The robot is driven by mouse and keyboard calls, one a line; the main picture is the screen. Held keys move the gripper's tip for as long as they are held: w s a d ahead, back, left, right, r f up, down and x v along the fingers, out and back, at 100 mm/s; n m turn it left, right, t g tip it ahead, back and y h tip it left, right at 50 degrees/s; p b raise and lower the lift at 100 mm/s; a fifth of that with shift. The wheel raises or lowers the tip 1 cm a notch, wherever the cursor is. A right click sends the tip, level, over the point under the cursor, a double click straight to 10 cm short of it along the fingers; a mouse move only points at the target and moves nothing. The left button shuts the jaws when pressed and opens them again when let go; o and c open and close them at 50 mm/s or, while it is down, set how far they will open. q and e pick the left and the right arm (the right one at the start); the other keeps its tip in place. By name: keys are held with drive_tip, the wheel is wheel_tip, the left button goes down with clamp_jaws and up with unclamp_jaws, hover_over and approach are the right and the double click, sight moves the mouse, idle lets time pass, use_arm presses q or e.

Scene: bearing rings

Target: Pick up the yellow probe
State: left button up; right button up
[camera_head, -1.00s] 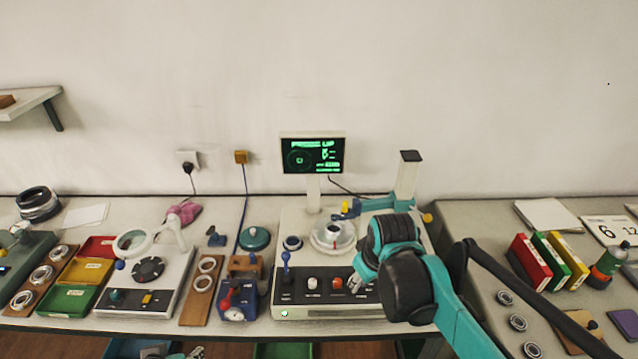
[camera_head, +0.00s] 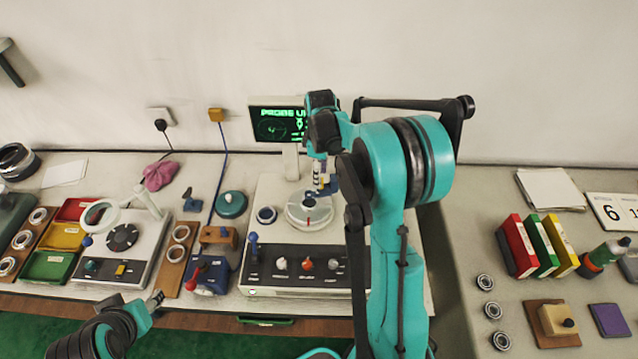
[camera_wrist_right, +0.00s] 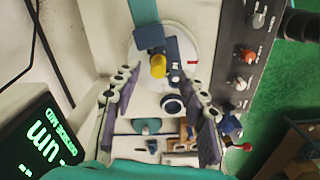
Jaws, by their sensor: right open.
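The yellow probe (camera_wrist_right: 158,66) shows in the right wrist view on a blue block at the end of a teal arm, above the white round turntable (camera_wrist_right: 180,58). My right gripper (camera_wrist_right: 160,80) is open, with one finger on each side of the probe's line, and nothing is seen gripped. In the head view my right gripper (camera_head: 320,183) points down over the turntable (camera_head: 309,212), and I cannot clearly make out the probe behind it. My left gripper (camera_head: 155,299) is low at the left, in front of the bench edge; its jaws are too small to read.
The measuring machine's front panel (camera_head: 304,271) carries knobs and a blue lever. The monitor (camera_head: 270,125) stands behind, partly covered by my right arm. Trays, a magnifier and ring boards fill the left bench. Binders (camera_head: 517,246) and bearing rings lie on the right bench.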

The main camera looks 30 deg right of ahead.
sight(321, 189)
drive_tip(key=f, duration=0.3)
drive_tip(key=shift+w+d, duration=0.1)
drive_tip(key=shift+w, duration=0.1)
drive_tip(key=shift+f, duration=0.35)
drive_tip(key=shift+s, duration=0.1)
drive_tip(key=shift+c, duration=0.4)
clamp_jaws()
drive_tip(key=shift+r, duration=0.1)
